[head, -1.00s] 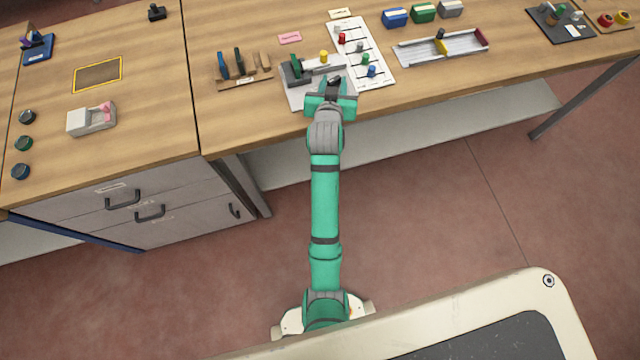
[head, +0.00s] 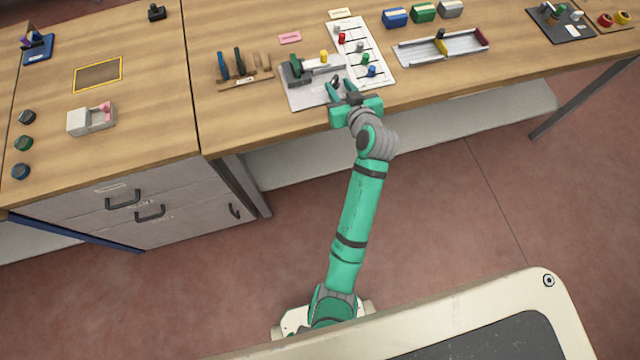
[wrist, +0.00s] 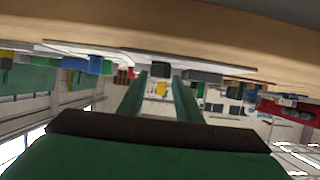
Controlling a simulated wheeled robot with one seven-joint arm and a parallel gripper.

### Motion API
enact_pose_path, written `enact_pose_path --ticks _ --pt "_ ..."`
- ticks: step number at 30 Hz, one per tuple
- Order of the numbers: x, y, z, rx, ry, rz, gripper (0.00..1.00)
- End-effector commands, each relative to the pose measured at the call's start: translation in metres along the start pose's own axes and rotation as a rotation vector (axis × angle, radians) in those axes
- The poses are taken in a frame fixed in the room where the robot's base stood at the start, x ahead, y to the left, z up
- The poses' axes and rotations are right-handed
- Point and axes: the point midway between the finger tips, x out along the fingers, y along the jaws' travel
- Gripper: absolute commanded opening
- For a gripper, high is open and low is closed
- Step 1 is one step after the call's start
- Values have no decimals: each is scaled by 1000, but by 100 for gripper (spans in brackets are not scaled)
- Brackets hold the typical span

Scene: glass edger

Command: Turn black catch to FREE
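The glass edger (head: 305,97) is a light grey plate with a green block (head: 294,70) at its left and a yellow knob (head: 323,56) behind. A small dark part that looks like the black catch (head: 336,79) stands at its right side. Its pointing direction and any FREE marking are too small to read. My gripper (head: 341,85) is at the right front of the edger, its fingertips close to the catch. In the wrist view the two green fingers (wrist: 160,78) are apart with a gap between them. I cannot tell whether either finger touches the catch.
A white board (head: 383,77) with coloured pegs lies just right of the edger. A wooden rack (head: 255,78) with dark tools stands left. A grey tray (head: 412,52) is farther right. Bare tabletop lies at the front left of the edger.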

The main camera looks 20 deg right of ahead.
Motion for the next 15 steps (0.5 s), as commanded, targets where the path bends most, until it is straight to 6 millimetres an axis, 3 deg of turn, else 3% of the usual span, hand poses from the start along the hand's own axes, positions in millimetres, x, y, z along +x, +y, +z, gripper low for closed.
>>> enact_pose_path --ticks 12,15 --pt "-73 1 0 1 0 4 31" --pt "-81 -6 9 10 -6 5 31"
